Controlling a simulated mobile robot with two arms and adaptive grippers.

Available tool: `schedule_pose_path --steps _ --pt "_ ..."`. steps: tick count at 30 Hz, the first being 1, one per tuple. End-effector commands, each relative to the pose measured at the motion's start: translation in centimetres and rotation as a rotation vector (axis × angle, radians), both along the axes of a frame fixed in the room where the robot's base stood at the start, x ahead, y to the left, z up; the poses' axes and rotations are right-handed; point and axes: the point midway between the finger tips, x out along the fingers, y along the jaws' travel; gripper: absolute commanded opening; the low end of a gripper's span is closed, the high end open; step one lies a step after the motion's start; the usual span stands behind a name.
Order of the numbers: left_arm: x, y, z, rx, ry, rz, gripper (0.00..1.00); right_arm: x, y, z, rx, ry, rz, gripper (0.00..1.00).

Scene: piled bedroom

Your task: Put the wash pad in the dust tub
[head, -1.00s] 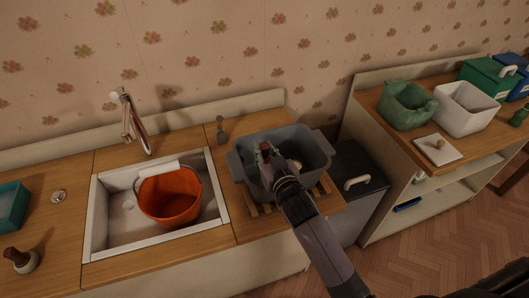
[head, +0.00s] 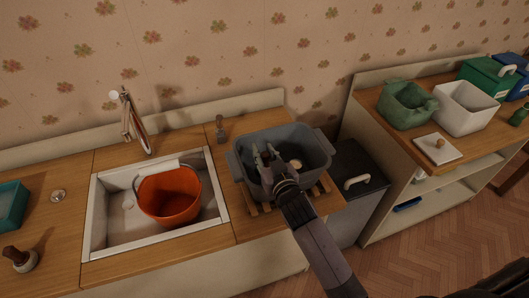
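A grey two-handled tub (head: 311,137), which I take to be the dust tub, stands on a wooden slatted rack on the counter. My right gripper (head: 263,152) reaches down into its left part, with its fingers spread apart and nothing clearly between them. A small pale round thing (head: 295,163) shows inside the tub beside the gripper; it may be the wash pad, but I cannot tell. My wrist and gripper hide part of the tub's floor and front wall. My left gripper is not in view.
An orange bucket (head: 168,196) sits in the sink (head: 112,232), left of the tub. A black-lidded bin (head: 354,165) stands right of the counter. A green container (head: 406,108), a white tub (head: 463,110) and a white board with a knob (head: 432,153) are on the right shelf top.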

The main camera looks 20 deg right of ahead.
Motion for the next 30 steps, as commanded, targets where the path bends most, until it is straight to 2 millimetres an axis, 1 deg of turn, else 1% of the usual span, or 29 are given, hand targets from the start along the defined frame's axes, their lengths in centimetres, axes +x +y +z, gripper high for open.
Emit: schedule_pose_path --steps 1,6,13,16,19,20,21,23,30 --pt "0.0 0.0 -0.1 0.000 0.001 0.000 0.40 -0.3 0.0 -1.3 0.002 0.027 0.000 0.30" --pt "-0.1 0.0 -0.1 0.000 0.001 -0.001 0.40 -0.3 0.1 -1.4 0.003 0.030 -0.001 0.40" --pt "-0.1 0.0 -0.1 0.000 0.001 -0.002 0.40 -0.4 0.1 -1.5 0.004 0.030 -0.001 0.40" --pt "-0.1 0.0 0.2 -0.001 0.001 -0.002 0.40 -0.3 0.1 -1.0 0.004 0.030 -0.001 0.40" --pt "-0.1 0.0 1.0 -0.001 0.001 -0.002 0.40 -0.3 0.1 0.4 0.003 0.027 0.000 0.40" --pt "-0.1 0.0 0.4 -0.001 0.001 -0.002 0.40 -1.0 0.1 -0.2 0.005 0.030 0.000 0.40" --pt "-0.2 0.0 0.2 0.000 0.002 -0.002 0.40 -1.8 0.1 -0.2 0.005 0.029 0.000 0.40" --pt "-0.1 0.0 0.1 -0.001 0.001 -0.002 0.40 -3.0 0.0 0.1 0.004 0.027 0.000 0.40" --pt "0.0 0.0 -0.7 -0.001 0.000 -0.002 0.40 -8.3 -0.3 1.3 0.002 0.020 0.000 0.40"
